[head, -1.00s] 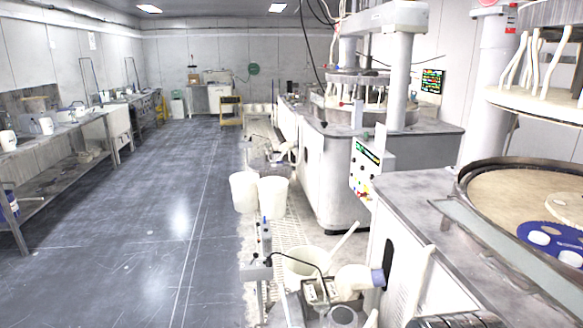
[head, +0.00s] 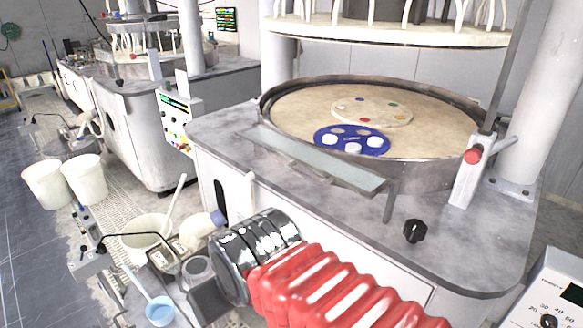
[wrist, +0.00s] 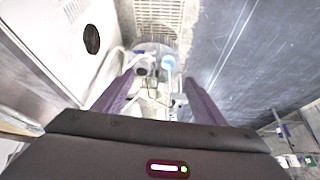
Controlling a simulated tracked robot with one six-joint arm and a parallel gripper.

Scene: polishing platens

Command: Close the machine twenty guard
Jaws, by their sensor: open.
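A polishing machine fills the middle and right of the head view, with a round tan platen (head: 290,110) in a dark rim. A long pale translucent panel (head: 315,160), which looks like the guard, lies low along the platen's front edge, leaving the platen exposed. I cannot read a number naming this machine. A blue carrier disc (head: 352,132) with round pale pieces lies on the platen. My gripper (wrist: 160,80) shows in the wrist view, its two purple fingers apart with nothing held between them. It points down toward the floor beside a machine's side; the panel is not seen there.
A red-knobbed lever post (head: 472,156) and a black knob (head: 414,231) stand on the machine top. White buckets (head: 84,178), a basin (head: 147,236) and a blue-filled cup (head: 160,311) crowd the left side. Open dark floor (head: 20,240) lies far left.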

